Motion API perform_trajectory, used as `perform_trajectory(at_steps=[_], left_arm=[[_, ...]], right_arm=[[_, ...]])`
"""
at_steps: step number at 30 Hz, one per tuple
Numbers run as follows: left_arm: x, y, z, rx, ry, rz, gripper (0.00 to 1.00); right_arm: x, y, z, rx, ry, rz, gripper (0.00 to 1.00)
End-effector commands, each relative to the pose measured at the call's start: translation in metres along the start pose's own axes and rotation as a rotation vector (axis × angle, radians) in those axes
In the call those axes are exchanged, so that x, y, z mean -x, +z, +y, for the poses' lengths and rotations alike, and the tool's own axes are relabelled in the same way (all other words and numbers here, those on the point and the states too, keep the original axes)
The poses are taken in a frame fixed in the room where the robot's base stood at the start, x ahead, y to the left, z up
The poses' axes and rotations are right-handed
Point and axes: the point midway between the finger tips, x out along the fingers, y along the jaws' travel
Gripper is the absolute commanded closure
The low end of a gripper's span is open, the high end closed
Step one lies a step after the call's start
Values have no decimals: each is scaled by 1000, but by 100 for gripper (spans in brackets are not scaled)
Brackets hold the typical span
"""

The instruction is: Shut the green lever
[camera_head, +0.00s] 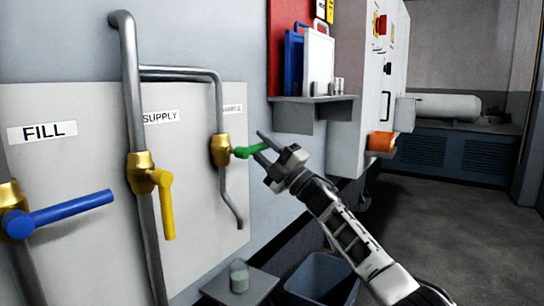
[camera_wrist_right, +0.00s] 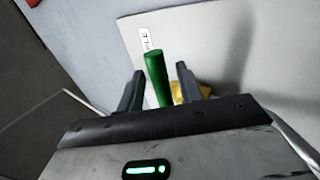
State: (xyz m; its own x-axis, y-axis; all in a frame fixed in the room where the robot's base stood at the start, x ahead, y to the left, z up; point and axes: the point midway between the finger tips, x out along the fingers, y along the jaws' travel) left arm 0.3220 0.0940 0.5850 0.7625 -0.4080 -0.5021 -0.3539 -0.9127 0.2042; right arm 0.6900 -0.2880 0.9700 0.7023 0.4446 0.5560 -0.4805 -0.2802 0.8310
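The green lever (camera_head: 250,151) sits on a brass valve (camera_head: 221,150) on the thin right-hand pipe in the head view. It points right, roughly level and across the pipe. My right gripper (camera_head: 262,148) is at the lever's outer end, with its fingers open. In the right wrist view the green lever (camera_wrist_right: 157,77) stands between the two spread fingers of the right gripper (camera_wrist_right: 158,85), with visible gaps on both sides. The brass valve (camera_wrist_right: 190,91) shows partly behind the right finger. My left gripper is not in view.
A yellow lever (camera_head: 167,205) hangs down on the SUPPLY pipe (camera_head: 150,238). A blue lever (camera_head: 72,211) sticks out at the FILL valve. A shelf (camera_head: 312,99) with clipboards is above my right gripper. A grey bin (camera_head: 322,279) and small table (camera_head: 254,287) stand below.

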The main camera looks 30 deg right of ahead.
Motion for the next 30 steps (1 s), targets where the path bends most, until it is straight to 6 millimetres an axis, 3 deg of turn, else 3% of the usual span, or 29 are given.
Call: perform_trajectory(at_steps=[5, 19, 24, 30], left_arm=[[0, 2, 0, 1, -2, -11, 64], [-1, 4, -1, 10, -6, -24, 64], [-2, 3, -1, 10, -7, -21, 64], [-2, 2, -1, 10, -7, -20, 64]], right_arm=[[23, 1, -1, 1, -4, -2, 64], [130, 0, -1, 0, -3, 0, 64], [151, 0, 0, 2, -1, 1, 64], [158, 0, 1, 2, 0, 1, 64]])
